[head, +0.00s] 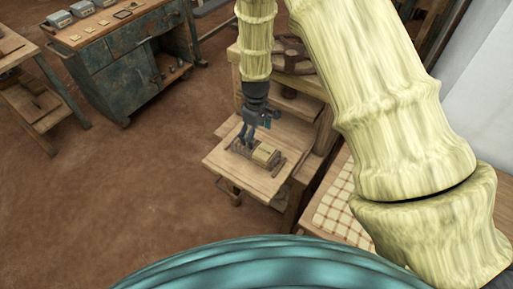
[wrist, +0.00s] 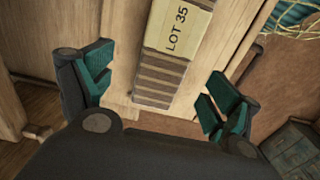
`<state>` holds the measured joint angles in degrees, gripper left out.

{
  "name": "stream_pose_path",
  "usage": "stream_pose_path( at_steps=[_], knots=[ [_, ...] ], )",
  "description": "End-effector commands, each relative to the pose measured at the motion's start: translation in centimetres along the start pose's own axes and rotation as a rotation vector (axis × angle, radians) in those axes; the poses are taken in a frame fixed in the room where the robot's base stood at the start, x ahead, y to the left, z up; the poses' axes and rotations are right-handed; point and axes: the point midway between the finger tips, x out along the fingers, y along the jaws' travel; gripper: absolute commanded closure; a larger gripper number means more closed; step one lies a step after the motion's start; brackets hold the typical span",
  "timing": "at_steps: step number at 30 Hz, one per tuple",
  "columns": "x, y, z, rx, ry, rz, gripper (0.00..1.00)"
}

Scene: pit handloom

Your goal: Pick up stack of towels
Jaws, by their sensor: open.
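A banded stack (head: 266,154), which I take for the towels, lies on a small wooden board (head: 222,160). In the wrist view the stack (wrist: 158,86) shows brown and grey stripes and a pale band marked "LOT 35" (wrist: 178,28). My gripper (head: 245,136) is above the left end of the stack, fingers pointing down. In the wrist view my gripper (wrist: 158,85) is open, with one dark green finger on each side of the stack. Gaps show between the fingers and the stack. The exact height above it is hard to tell.
The board joins a wooden loom frame (head: 325,130) on its right. A checked cloth (head: 335,205) lies nearer me at right. A worn blue-green cabinet (head: 125,75) and a low wooden table (head: 30,105) stand at left. Brown floor (head: 130,190) between is clear.

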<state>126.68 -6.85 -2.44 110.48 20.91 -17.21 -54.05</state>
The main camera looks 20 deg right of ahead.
Motion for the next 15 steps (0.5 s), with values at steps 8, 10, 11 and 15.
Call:
stream_pose_path(
  at_steps=[8, 10, 11, 15],
  knots=[
    [1.4, 0.0, 0.1, 0.002, 0.000, 0.000, 0.11],
    [1.6, 0.0, 0.1, 0.002, 0.000, 0.000, 0.11],
    [1.6, 0.0, 0.1, 0.002, 0.000, 0.000, 0.11],
    [2.6, -0.4, 0.3, 0.001, -0.003, -0.002, 0.11]
  ],
)
